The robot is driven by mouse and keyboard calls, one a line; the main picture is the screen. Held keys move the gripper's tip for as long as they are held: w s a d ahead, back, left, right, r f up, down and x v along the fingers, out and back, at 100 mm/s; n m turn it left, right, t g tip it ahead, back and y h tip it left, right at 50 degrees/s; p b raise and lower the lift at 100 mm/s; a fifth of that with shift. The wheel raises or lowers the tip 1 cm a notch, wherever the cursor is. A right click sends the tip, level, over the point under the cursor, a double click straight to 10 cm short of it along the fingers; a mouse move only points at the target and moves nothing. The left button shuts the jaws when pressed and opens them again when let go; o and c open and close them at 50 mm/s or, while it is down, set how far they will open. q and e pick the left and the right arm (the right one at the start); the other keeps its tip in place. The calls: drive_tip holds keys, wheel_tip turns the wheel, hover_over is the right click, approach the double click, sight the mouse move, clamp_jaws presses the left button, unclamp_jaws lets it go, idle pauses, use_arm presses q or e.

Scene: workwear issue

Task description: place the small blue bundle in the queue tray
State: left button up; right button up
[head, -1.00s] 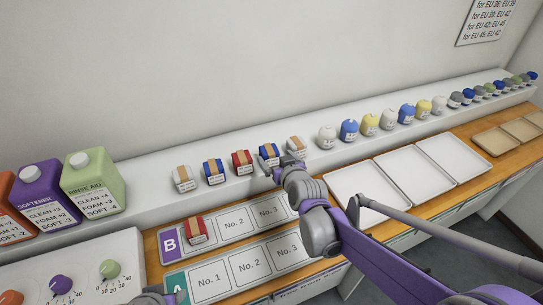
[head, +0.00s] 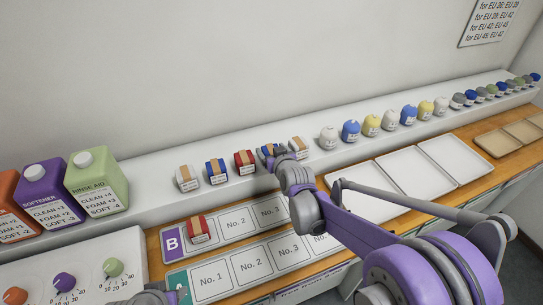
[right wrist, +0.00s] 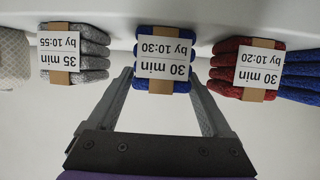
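Two blue bundles with tan bands stand on the white shelf: one (head: 215,172) left of the red bundle, one (head: 268,153) right of it, partly hidden by my right gripper (head: 272,160). In the right wrist view that second blue bundle (right wrist: 163,88) is labelled "30 min by 10:30" and sits between the open fingers (right wrist: 162,85); contact cannot be told. Below the shelf lie two numbered trays, B (head: 172,243) and A (head: 178,279). A red bundle (head: 198,230) lies in B's first slot. A grey part of my left arm (head: 150,296) shows at the bottom edge; its fingers are unclear.
A red bundle (head: 245,162) and a grey bundle (head: 299,148) flank the second blue one closely. White trays (head: 405,172) on the right are empty. Bottles (head: 96,182) and a dial panel (head: 75,272) stand left.

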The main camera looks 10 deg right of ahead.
drive_tip(key=shift+r, duration=0.1)
drive_tip(key=c, duration=1.2)
